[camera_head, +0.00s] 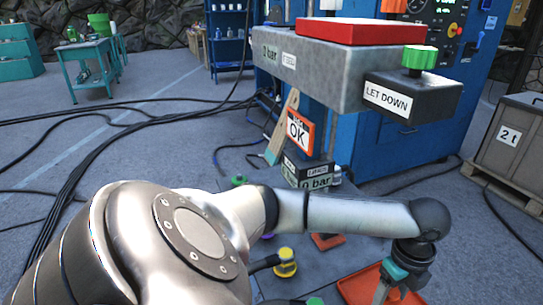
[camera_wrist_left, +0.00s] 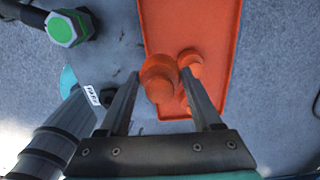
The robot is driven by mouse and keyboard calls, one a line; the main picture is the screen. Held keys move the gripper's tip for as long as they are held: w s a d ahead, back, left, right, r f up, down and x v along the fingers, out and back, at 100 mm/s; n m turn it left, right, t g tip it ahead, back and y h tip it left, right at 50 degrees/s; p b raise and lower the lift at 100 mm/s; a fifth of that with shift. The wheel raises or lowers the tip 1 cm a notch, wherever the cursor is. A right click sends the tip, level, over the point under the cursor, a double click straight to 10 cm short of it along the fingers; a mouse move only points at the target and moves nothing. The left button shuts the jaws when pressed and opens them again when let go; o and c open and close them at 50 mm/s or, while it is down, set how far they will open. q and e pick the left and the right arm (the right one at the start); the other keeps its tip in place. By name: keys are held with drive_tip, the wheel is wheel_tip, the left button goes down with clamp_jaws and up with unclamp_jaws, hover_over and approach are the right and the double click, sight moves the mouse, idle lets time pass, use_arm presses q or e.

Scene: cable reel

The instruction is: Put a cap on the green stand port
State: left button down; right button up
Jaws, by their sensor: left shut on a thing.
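My left gripper (camera_wrist_left: 160,82) is shut on an orange cap (camera_wrist_left: 158,76), seen between its fingers in the left wrist view. It is over the edge of an orange tray (camera_wrist_left: 215,25), where other orange caps (camera_wrist_left: 190,60) show behind the held one. A green hexagonal port (camera_wrist_left: 64,29) on a dark fitting is at the upper left of that view, apart from the gripper. In the head view my left gripper (camera_head: 392,290) points down at the lower right, its fingertips hardly visible. A green piece (camera_head: 315,301) shows at the bottom edge. My right gripper is in neither view.
The orange tray (camera_head: 360,286) lies beside a yellow-topped port (camera_head: 286,256). A blue machine with a grey LET DOWN box (camera_head: 405,98) and green knob (camera_head: 420,58) stands behind. Black cables (camera_head: 90,150) cross the floor at left. A grey crate (camera_head: 510,140) stands right.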

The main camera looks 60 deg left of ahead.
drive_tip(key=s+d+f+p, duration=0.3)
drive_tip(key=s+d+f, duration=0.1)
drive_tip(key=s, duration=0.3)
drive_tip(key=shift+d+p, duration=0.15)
drive_tip(key=shift+p, duration=0.25)
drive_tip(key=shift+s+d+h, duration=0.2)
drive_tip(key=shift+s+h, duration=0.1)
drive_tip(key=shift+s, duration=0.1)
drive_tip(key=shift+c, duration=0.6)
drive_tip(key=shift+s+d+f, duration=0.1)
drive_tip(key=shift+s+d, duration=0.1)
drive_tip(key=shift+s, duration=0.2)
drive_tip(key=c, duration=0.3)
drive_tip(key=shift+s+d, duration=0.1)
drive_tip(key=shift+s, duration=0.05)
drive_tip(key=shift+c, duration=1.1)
use_arm(q)
drive_tip(key=s+d+r+n, duration=0.1)
drive_tip(key=s+d+n, duration=0.2)
drive_tip(key=n, duration=0.6)
drive_tip(key=s+d+r+n, duration=0.2)
drive_tip(key=s+n, duration=0.4)
drive_tip(key=n, duration=0.4)
drive_tip(key=shift+d, duration=0.7)
drive_tip(key=shift+s+a+r, duration=0.1)
